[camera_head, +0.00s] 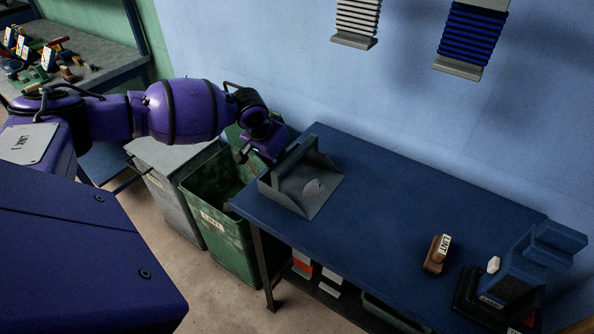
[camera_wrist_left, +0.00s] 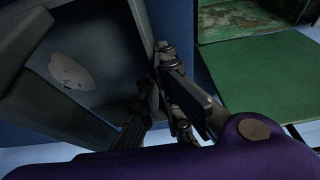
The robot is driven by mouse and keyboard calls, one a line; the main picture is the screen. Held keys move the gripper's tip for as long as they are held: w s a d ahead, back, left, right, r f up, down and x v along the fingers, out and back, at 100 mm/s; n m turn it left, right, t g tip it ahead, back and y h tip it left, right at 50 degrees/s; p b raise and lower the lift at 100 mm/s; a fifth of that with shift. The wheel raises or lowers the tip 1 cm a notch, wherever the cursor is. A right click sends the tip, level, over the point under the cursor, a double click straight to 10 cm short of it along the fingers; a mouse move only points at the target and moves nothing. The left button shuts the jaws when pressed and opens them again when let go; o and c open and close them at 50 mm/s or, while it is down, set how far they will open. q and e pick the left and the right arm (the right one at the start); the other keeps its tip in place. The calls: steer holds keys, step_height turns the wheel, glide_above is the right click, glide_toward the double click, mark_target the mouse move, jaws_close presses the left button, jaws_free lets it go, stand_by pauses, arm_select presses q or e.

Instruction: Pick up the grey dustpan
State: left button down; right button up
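The grey dustpan (camera_head: 333,183) sits at the left end of the blue table, with a pale patch inside it and a raised handle at its back. My left gripper (camera_head: 266,160) is at the dustpan's left side. In the left wrist view, the dustpan (camera_wrist_left: 100,35) fills the upper left, and the fingertips of my left gripper (camera_wrist_left: 158,72) come together at its side wall, one on each side. The fingers look shut on this wall, though the contact is partly hidden. The dustpan appears to rest on the table. My right gripper is not in view.
The blue table (camera_head: 400,220) is clear in its middle. A wooden brush (camera_head: 437,254) labelled LINT and a dark blue press (camera_head: 515,275) stand at its right. A green bin (camera_head: 218,230) and a grey bin (camera_head: 165,195) stand left of the table. The blue wall is behind.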

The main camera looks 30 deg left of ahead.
arm_select(q)
steer(key=shift+r, duration=0.1)
steer(key=shift+w+r, duration=0.1)
steer(key=shift+r, duration=0.45)
steer(key=shift+s+r, duration=0.2)
steer(key=shift+r, duration=1.05)
steer(key=s+r+p, duration=0.2)
steer(key=s+r, duration=0.7)
steer(key=s, duration=0.4)
steer(key=shift+s+d, duration=0.15)
steer(key=shift+s, duration=0.25)
steer(key=shift+r, duration=0.1)
